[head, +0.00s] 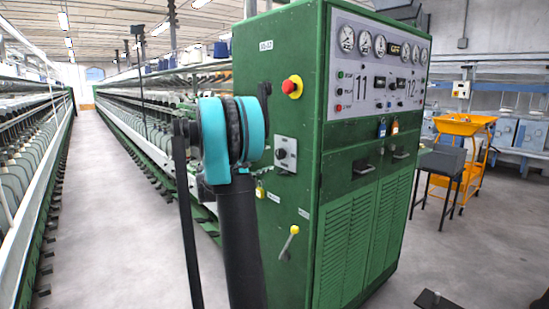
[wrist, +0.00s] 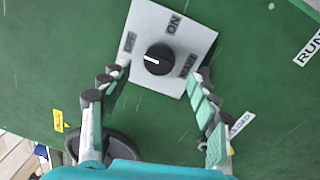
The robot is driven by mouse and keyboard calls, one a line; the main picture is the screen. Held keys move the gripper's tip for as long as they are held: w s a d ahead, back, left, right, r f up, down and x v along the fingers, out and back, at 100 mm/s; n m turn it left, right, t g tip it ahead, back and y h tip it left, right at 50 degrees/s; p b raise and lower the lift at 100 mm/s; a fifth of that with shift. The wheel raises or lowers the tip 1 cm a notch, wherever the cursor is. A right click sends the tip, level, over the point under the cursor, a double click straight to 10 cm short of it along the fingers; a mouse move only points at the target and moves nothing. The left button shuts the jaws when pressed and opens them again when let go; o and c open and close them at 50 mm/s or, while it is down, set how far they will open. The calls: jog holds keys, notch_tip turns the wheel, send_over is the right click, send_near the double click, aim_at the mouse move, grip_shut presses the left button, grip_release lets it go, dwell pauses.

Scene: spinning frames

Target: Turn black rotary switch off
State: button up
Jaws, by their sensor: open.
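The black rotary switch (wrist: 159,59) sits on a pale square plate (wrist: 203,36) on the green cabinet side. A white mark on its knob points left in the wrist view. "ON" is printed on the plate above the knob, with smaller dark labels to the upper left and right. In the head view the switch (head: 281,154) is on the cabinet's left side, below a red button. My gripper (wrist: 157,76) is open in the wrist view, its fingers on either side of the knob's lower part in the picture, apart from it. The exact depth gap cannot be told.
The green cabinet (head: 345,190) carries a red button (head: 292,87) on a yellow base above the switch and a yellow-knobbed lever (head: 290,241) below. Spinning frames run along the left. An orange cart (head: 465,128) stands at right. The left aisle floor is clear.

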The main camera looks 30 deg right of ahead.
jog(key=shift+s+a+f, duration=0.1)
jog(key=shift+s+a, duration=0.05)
jog(key=shift+a, duration=1.25)
jog(key=shift+s+a+f, duration=0.1)
jog(key=shift+a, duration=1.25)
jog(key=s+a+f+m+t+y, duration=0.1)
jog(key=s+a+f+y, duration=0.5)
jog(key=f, duration=0.4)
jog(key=s+a+f+t+y, duration=0.1)
jog(key=s+a+f+y, duration=0.3)
jog(key=s+a+f, duration=0.35)
jog(key=s+a+f+m+y, duration=0.1)
jog(key=s+a+f+y, duration=0.3)
jog(key=s+a+f, duration=0.3)
jog(key=s+a+f+y, duration=0.4)
jog(key=s+a+f, duration=0.3)
jog(key=a, duration=0.4)
jog(key=shift+f+m+t+y, duration=0.3)
jog(key=shift+m+y, duration=0.1)
